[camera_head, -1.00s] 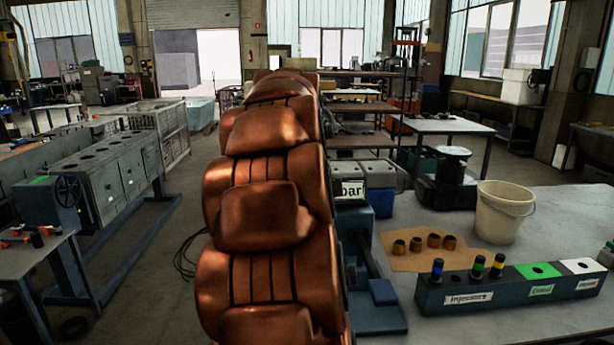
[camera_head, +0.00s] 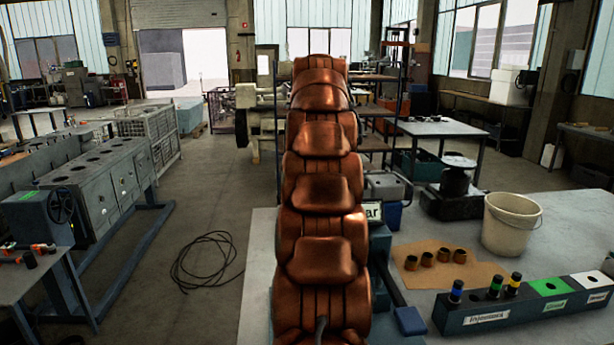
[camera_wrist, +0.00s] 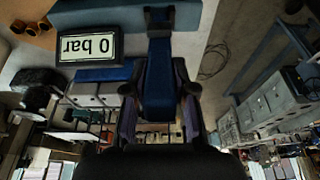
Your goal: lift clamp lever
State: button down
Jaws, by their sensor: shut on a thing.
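The clamp lever, a blue bar (camera_wrist: 160,72), shows between the dark fingers of my gripper (camera_wrist: 159,16) in the wrist view, which is upside down. My gripper is shut on it. The bar runs along the length of the fingers, near a teal tester body (camera_wrist: 205,14). In the head view my copper-coloured arm hides my gripper and the lever. How far the lever is raised cannot be told.
A display (camera_wrist: 87,48) beside the lever reads 0 bar. On the grey bench (camera_head: 575,212) stand a white bucket (camera_head: 510,225) and an injector rack (camera_head: 490,318); brass cups lie on brown paper (camera_head: 447,272). Cable (camera_head: 205,262) lies on clear floor at left.

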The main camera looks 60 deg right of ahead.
jog(key=shift+w+d, duration=0.25)
dwell(0.4)
jog(key=c, duration=0.9)
grip_release()
jog(key=shift+d, duration=0.1)
jog(key=shift+c, duration=0.2)
jog(key=shift+r, duration=0.15)
jog(key=shift+r, duration=0.45)
jog(key=s+a, duration=0.7)
jog(key=a, duration=0.2)
jog(key=shift+s+a, duration=0.3)
jog(key=shift+s, duration=0.1)
